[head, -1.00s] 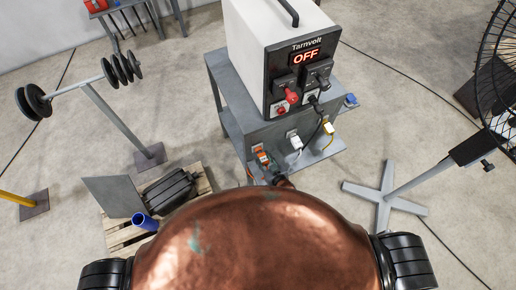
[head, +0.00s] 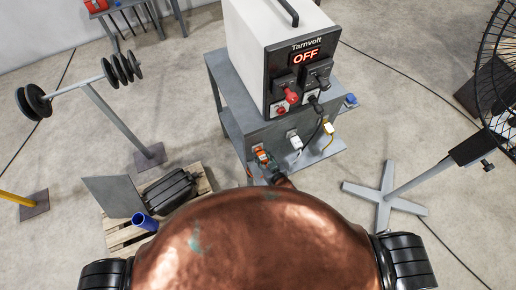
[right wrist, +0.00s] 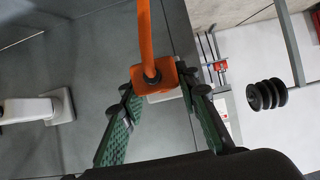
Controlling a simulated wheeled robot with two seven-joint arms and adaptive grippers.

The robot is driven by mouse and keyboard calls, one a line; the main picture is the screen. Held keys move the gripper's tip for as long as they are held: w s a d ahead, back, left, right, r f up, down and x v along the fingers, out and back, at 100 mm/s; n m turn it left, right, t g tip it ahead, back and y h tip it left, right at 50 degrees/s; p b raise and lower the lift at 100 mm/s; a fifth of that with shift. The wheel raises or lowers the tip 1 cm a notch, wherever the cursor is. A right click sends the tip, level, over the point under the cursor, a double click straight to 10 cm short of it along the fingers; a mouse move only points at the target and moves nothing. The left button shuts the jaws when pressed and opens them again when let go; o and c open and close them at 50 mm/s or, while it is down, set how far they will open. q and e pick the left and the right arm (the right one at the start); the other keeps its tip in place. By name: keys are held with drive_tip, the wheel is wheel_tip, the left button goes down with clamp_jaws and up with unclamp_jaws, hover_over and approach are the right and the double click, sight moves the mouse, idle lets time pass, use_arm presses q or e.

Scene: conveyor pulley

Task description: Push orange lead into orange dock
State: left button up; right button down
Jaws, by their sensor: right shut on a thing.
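The orange lead's plug (right wrist: 152,76) is between the two green-padded fingers of my right gripper (right wrist: 155,92), which is shut on it. Its orange cable (right wrist: 146,30) runs up out of the plug in the right wrist view. A pale socket plate (right wrist: 165,95) shows behind the plug, mostly hidden by it; I cannot tell how deep the plug sits. In the head view the orange plug (head: 262,156) is at the left of the grey cart's front panel, with my right gripper (head: 266,165) at it. My left gripper is not in view.
The Tarnvolt unit (head: 285,45) on top reads OFF. A pallet (head: 124,236) is at left, a fan stand (head: 386,196) at right.

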drive_tip(key=shift+w+a, duration=0.1)
drive_tip(key=shift+w, duration=0.05)
drive_tip(key=c, duration=1.4)
unclamp_jaws()
drive_tip(key=shift+o, duration=0.5)
drive_tip(key=o, duration=0.3)
drive_tip(key=shift+o, duration=0.7)
drive_tip(key=shift+o, duration=1.4)
drive_tip(key=shift+o, duration=0.7)
drive_tip(key=shift+o, duration=1.2)
drive_tip(key=shift+o, duration=1)
